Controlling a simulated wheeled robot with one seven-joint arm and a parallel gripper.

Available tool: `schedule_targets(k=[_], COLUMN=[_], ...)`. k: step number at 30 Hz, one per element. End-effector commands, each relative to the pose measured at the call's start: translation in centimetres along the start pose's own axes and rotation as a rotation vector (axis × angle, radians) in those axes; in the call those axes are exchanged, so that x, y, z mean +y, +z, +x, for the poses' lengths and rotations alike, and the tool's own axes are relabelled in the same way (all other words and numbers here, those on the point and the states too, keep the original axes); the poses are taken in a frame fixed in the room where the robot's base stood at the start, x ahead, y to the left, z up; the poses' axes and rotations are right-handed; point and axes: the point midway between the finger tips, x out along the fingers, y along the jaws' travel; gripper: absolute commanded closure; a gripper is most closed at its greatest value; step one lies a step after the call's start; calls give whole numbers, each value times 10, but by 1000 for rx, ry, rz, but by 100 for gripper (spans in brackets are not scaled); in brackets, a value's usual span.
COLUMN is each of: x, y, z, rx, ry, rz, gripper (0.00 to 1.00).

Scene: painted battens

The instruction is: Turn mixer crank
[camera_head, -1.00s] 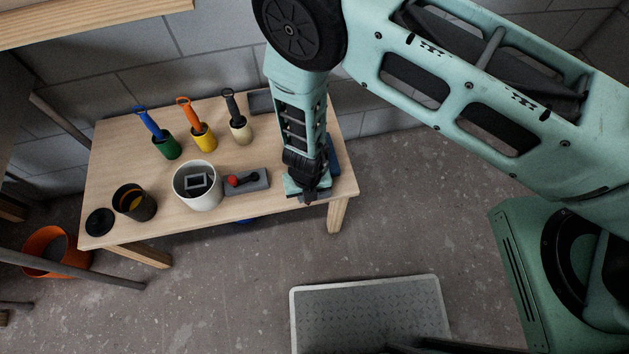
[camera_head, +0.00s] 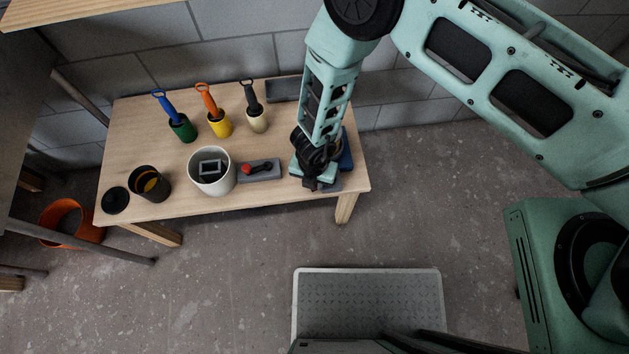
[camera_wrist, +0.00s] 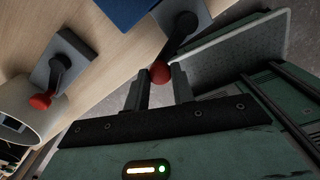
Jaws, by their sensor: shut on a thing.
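My gripper (camera_head: 314,183) is over the right front part of the wooden table. In the wrist view, my gripper (camera_wrist: 160,86) has its fingers on either side of a red knob (camera_wrist: 160,72), shut on it. The knob ends the dark arm of one crank (camera_wrist: 178,38), which stands on a grey base (camera_wrist: 196,15). In the head view my gripper hides most of this crank. A second crank (camera_head: 262,169) with a red knob lies beside the white pot (camera_head: 225,180); it also shows in the wrist view (camera_wrist: 60,68), apart from my gripper.
A blue block (camera_head: 347,151) is just behind my gripper. Green, yellow and cream pots with coloured handles (camera_head: 208,100) stand at the back. A dark can (camera_head: 138,185) and black disc (camera_head: 115,200) are at the left front. A grey-topped platform (camera_head: 368,300) is on the floor.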

Motion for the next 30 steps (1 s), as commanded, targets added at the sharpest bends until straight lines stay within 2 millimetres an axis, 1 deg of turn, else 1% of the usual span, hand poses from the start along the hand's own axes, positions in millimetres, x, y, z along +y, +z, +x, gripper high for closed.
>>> schedule_targets(k=[14,15,17,18,26,30], x=[0,-1,0,0,0,1], y=[1,1,1,1,0,1], z=[0,0,0,0,-1,-10], rx=[0,0,0,0,1,0], ry=[-3,-3,-3,-2,-1,0], rz=[19,19,19,18,17,18], gripper=[100,73,56,54,54,54])
